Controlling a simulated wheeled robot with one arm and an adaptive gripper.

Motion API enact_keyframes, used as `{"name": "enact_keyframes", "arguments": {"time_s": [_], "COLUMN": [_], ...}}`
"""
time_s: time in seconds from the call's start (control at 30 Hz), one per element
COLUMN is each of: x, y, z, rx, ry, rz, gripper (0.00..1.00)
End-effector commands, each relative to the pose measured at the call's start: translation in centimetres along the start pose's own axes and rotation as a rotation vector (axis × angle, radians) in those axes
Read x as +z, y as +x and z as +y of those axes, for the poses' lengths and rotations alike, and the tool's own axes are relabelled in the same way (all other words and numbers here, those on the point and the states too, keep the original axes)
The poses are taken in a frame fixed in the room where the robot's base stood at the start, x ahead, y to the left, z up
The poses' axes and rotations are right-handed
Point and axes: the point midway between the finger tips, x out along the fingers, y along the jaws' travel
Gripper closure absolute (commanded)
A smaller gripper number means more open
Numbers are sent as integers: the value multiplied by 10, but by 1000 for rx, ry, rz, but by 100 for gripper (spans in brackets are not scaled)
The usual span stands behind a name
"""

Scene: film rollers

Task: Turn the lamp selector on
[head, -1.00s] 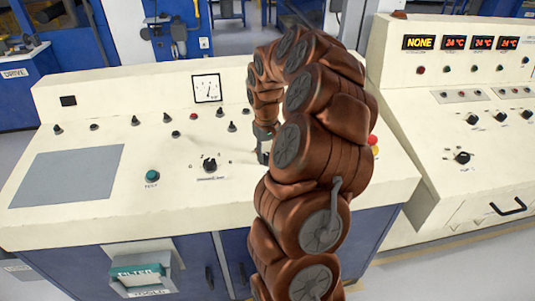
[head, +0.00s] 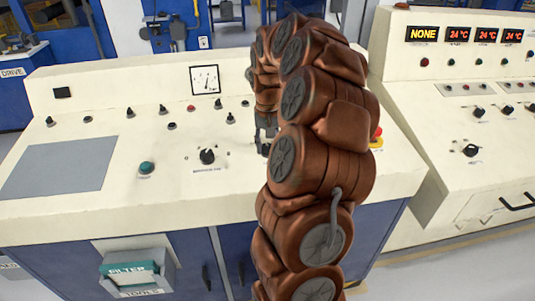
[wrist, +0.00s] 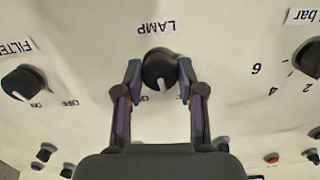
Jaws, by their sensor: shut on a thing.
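The lamp selector (wrist: 159,68) is a round black knob with a white pointer mark, below the upside-down LAMP label (wrist: 155,27) in the wrist view. Its pointer points mostly down in that view. My gripper (wrist: 159,74) is shut on the knob, with one finger on each side. Small lettering beside the knob is partly covered, so I cannot read it fully. In the head view my gripper (head: 265,135) is mostly hidden by my brown arm, and I cannot make out the lamp selector there.
A filter knob (wrist: 23,82) sits left of the lamp selector in the wrist view, and a bar knob (wrist: 309,57) sits right. In the head view, the cream console (head: 150,205) carries several knobs and a gauge (head: 205,79). A second console (head: 450,130) stands right.

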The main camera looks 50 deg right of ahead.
Motion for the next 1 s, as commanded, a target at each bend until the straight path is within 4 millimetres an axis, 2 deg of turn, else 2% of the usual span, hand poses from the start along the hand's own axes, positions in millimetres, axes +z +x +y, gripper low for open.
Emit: {"name": "enact_keyframes", "arguments": {"time_s": [0.03, 0.5, 0.73, 1.0], "x": [-1, -1, -1, 0], "y": [7, 3, 1, 0], "z": [1, 1, 1, 1], "rx": [-4, -45, -59, -66], "ry": [47, 465, 604, 685], "rz": [5, 4, 5, 3], "gripper": [96, 96, 96, 96]}}
